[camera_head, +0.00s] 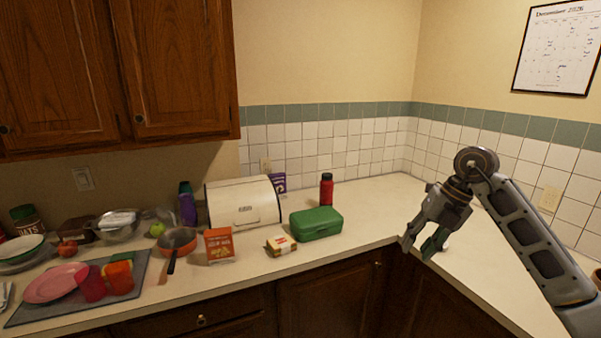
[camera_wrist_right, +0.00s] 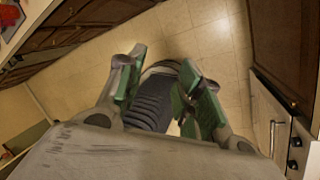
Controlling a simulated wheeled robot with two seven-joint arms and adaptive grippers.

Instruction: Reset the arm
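My right gripper (camera_head: 417,249) hangs at the right in the head view, pointing down over the counter's front edge near the corner. In the right wrist view, its two green-padded fingers (camera_wrist_right: 165,65) stand apart. The tiled floor (camera_wrist_right: 205,40) and a dark ribbed shape, probably part of my own body, show beyond them. Nothing is held between the fingers. The green lunch box (camera_head: 315,223) lies left of this gripper, clearly apart from it. My left gripper is in neither view.
A white bread box (camera_head: 243,202), red bottle (camera_head: 326,189), orange box (camera_head: 219,245), small carton (camera_head: 281,244) and pan (camera_head: 178,240) crowd the left counter. A pink plate (camera_head: 52,284) and cups lie on a dark mat. The right counter (camera_head: 490,275) looks mostly clear beneath my arm.

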